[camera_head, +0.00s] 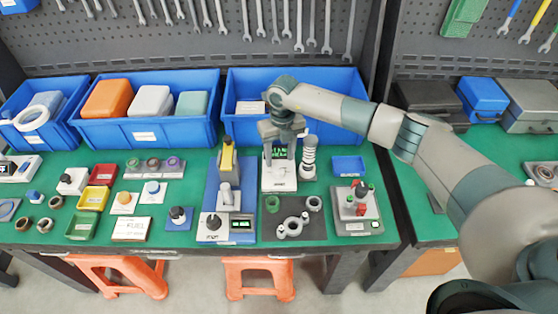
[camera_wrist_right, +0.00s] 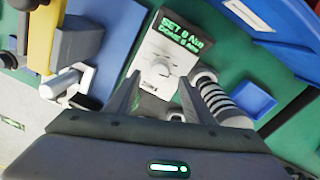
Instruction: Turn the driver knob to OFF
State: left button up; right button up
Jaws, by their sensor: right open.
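A white box (camera_head: 279,180) with a green-lettered display stands right of the centre of the table. In the right wrist view, the white box (camera_wrist_right: 190,48) shows a display with "SET" and "DONE" lines and a pale round knob (camera_wrist_right: 163,68) on its face. The knob's setting is too small to read. My right gripper (camera_head: 283,135) is above this box, pointing down. Its two fingers (camera_wrist_right: 162,82) are apart with nothing between them, and the knob lies just past the tips. In the head view the gripper hides part of the box. My left gripper is out of view.
A yellow-and-white tool stands on a blue base (camera_head: 211,185) left of the box, with a black knob (camera_head: 213,221) in front. A grey ribbed cylinder (camera_head: 309,158) stands close on the right. Blue bins (camera_head: 240,130) are behind; a fixture (camera_head: 357,208) is front right.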

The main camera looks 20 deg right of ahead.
aim_at(279, 168)
jog(key=shift+a+f+p, duration=0.1)
jog(key=shift+f+p, duration=0.45)
jog(key=shift+f, duration=1.7)
jog(key=shift+c, duration=0.6)
jog(key=c, duration=0.9)
